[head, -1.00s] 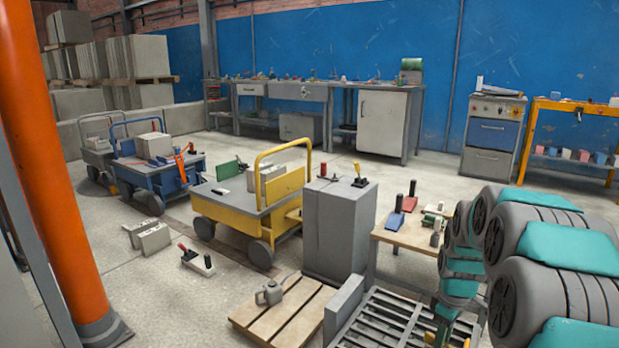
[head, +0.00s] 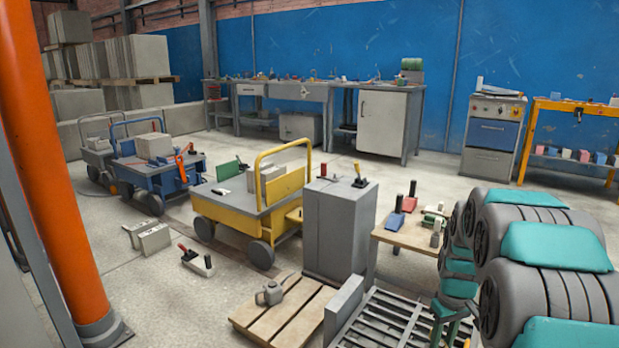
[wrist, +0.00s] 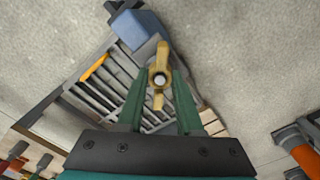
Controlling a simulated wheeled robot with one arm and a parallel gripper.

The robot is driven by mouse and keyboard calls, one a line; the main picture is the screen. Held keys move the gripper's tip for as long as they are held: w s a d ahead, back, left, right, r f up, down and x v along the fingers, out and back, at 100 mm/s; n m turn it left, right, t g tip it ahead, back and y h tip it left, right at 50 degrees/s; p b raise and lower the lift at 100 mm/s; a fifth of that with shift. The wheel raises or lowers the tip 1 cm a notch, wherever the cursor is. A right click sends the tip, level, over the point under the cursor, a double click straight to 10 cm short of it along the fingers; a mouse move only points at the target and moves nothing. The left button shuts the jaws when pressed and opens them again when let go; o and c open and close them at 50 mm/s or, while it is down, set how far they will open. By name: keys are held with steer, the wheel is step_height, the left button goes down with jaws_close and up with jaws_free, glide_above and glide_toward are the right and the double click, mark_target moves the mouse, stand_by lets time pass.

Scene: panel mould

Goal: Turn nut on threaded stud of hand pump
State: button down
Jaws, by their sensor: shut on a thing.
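In the wrist view, a brass wing nut (wrist: 161,60) with two long wings sits between the green fingers of my gripper (wrist: 160,88). The pale round end of a stud (wrist: 159,80) shows in the nut's centre. My gripper is shut on the nut, with one finger on each side; its wings point up and down in the picture. A blue-grey block (wrist: 138,32) with a dark part at its top lies just beyond; I cannot tell whether it is the pump's body. In the head view, my gripper (head: 446,328) is partly cut off at the bottom, and the nut is not clear.
A slatted grey metal rack (head: 396,325) lies under my gripper, beside a wooden pallet (head: 310,304) with a grey jug (head: 270,293). A grey cabinet (head: 338,230) and a small wooden table (head: 404,234) with tools stand behind. Open floor lies at left.

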mark_target(441, 344)
steer(key=shift+r, duration=0.1)
steer(key=shift+c, duration=2.4)
jaws_free()
step_height(441, 344, up, 8)
steer(key=shift+f, duration=0.15)
